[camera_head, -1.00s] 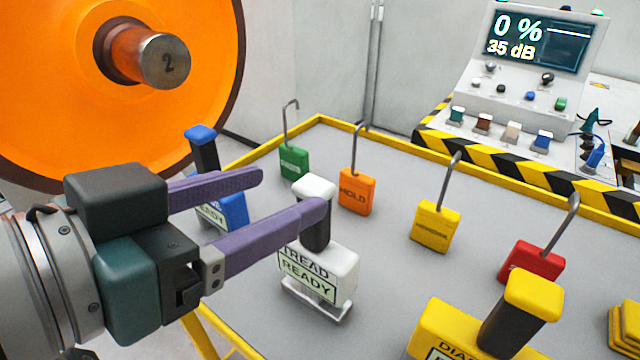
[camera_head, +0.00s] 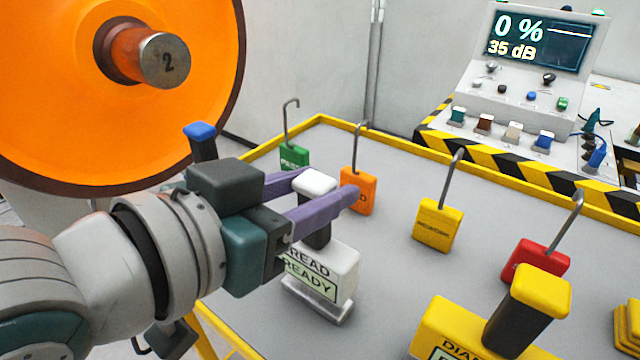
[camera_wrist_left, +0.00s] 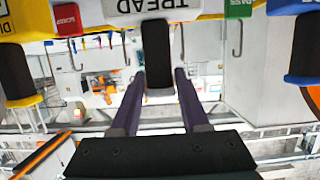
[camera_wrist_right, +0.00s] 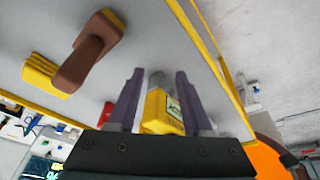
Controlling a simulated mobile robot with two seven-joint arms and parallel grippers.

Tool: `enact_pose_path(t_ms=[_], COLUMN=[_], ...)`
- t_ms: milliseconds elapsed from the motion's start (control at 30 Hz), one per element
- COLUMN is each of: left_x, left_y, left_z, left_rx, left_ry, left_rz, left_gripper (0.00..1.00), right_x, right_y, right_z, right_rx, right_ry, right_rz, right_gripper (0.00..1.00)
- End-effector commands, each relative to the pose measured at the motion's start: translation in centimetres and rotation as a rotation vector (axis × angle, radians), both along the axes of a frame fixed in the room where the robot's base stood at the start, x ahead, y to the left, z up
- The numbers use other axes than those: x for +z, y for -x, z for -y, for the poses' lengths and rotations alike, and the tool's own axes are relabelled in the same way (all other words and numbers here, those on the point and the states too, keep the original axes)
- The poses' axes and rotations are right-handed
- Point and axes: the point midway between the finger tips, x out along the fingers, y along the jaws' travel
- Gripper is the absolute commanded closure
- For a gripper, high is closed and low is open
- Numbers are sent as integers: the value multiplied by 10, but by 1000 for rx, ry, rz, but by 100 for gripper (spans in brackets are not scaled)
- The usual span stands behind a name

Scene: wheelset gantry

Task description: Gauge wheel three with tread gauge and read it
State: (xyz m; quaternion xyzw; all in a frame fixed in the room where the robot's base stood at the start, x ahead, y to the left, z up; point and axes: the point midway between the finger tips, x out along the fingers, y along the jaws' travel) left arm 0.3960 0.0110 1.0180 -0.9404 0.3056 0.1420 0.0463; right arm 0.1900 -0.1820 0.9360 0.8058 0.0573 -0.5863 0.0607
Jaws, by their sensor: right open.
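The tread gauge (camera_head: 335,268) is a white block labelled TREAD READY, upright on the grey table, with a dark handle and white cap. It also shows at the top of the left wrist view (camera_wrist_left: 157,8). My left gripper (camera_head: 328,186) is open, its purple fingers on either side of the gauge's handle; slim gaps show in the left wrist view. My right gripper (camera_wrist_right: 158,78) is out of the head view; its wrist view shows its fingers apart, with a yellow labelled block (camera_wrist_right: 160,112) beyond, between them. The orange wheel (camera_head: 80,120) in view has a hub marked 2.
A green tag (camera_head: 295,157), an orange tag (camera_head: 366,196), a yellow tag (camera_head: 437,225) and a red tag (camera_head: 535,262) with hooks lie beyond the gauge. A yellow gauge (camera_head: 450,325) stands front right. A console (camera_head: 540,85) reads 0 % and 35 dB.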

Motion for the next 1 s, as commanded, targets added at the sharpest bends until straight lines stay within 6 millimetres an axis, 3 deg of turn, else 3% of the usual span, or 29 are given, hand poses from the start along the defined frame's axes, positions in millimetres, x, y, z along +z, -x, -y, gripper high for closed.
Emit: enact_pose_path(t_ms=[33,400,1000], left_x=[0,0,0], left_y=[0,0,0], left_z=[0,0,0], left_rx=[0,0,0], left_ry=[0,0,0], left_rz=[0,0,0], left_gripper=[62,100,100], right_x=[0,0,0], right_y=[0,0,0], right_z=[0,2,2], right_rx=[0,4,4], right_ry=[0,7,7], right_rz=[0,0,0], right_gripper=[50,50,50])
